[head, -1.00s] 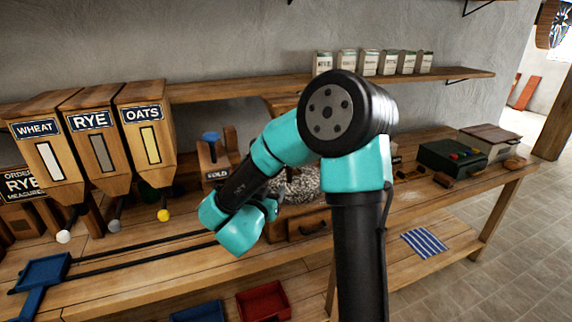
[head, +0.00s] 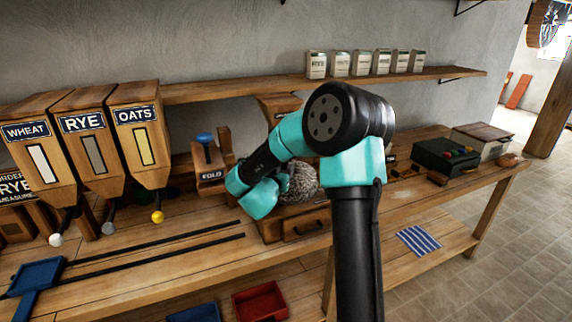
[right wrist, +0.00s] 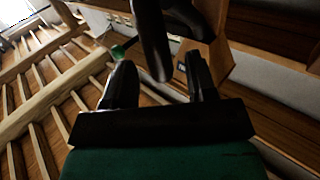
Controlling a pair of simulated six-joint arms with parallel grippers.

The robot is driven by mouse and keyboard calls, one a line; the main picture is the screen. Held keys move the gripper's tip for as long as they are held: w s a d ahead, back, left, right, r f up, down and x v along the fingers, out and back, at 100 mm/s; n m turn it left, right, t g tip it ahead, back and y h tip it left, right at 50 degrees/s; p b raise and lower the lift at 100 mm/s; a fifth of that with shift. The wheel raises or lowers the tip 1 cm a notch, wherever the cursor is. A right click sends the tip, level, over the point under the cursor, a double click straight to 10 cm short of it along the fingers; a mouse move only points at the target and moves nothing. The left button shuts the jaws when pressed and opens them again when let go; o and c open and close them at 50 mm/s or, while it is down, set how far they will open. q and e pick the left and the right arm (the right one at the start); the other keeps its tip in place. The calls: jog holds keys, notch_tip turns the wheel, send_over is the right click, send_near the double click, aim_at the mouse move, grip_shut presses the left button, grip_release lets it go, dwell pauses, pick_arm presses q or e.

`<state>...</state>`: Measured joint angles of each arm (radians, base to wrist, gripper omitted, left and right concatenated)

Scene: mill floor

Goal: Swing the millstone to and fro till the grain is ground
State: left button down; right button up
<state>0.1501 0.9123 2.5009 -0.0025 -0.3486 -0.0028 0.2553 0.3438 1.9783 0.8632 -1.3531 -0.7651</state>
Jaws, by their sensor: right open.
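The millstone (head: 301,184), a rounded grey speckled stone, sits on its wooden stand on the bench. My right arm covers much of it in the head view. My right wrist is just left of the stone, and its fingers are mostly hidden there. In the right wrist view my right gripper (right wrist: 160,62) is open, with two dark fingers apart. A dark bar (right wrist: 152,40) shows between and beyond them; I cannot tell whether it touches a finger. A green knob (right wrist: 118,51) is near the left fingertip. Grain is not clearly visible. My left gripper is not in view.
Wheat (head: 40,158), rye (head: 91,150) and oats (head: 140,140) bins stand at the left. A blue tray (head: 38,273) is by two dark rails. A wooden box with a blue knob (head: 204,139) is left of my wrist. A green box (head: 446,158) stands right.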

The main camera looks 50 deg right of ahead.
jog(key=shift+x, duration=2.05)
jog(key=shift+c, duration=0.2)
grip_shut()
